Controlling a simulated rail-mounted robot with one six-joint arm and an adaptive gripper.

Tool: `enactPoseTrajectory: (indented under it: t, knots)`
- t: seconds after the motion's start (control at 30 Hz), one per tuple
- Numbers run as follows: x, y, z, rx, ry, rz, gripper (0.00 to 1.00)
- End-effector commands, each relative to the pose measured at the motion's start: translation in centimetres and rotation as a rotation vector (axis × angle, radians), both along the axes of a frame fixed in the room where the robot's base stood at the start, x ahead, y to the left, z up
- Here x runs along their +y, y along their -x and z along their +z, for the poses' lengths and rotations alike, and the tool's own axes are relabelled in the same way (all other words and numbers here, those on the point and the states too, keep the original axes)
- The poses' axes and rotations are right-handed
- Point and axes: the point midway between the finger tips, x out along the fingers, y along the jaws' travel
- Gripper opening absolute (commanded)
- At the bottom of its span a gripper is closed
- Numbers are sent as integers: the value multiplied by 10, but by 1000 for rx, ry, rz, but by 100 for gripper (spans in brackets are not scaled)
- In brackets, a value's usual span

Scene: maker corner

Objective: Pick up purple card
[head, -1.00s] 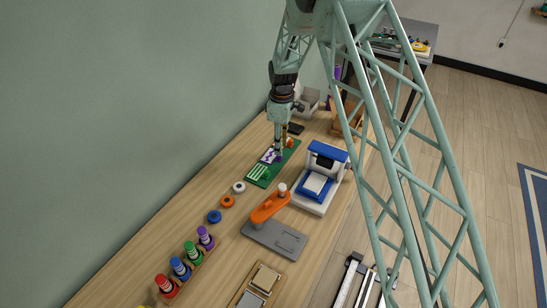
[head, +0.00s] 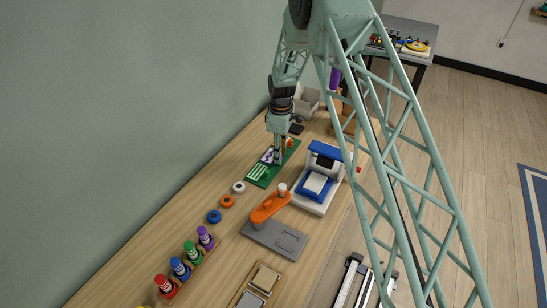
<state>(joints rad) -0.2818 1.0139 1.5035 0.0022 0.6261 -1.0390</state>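A small purple and white card (head: 266,157) lies on a green board (head: 257,181) by the wall, partly hidden by my gripper. My gripper (head: 278,160) points down over the board, its fingertips right at the card's right side. The fingers are small and dark here, and I cannot tell whether they are open or shut or whether they touch the card. A white-striped patch and an orange piece (head: 290,143) also sit on the board.
A blue and white machine (head: 322,178) stands close to the right of the board. An orange-handled grey tool (head: 272,238), small round discs (head: 227,201) and a rack of coloured bottles (head: 190,256) are nearer. Grey bins (head: 306,102) stand behind. Bare wood lies left of the discs.

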Motion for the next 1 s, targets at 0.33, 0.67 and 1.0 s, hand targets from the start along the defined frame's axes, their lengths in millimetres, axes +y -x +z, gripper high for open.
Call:
enactPoseTrajectory:
  t: [0.33, 0.67, 1.0]
  knots:
    - [0, 0, 0, 0, 0, 0, 24]
    - [0, 0, 0, 0, 0, 0, 5]
    - [0, 0, 4, 0, 0, 0, 5]
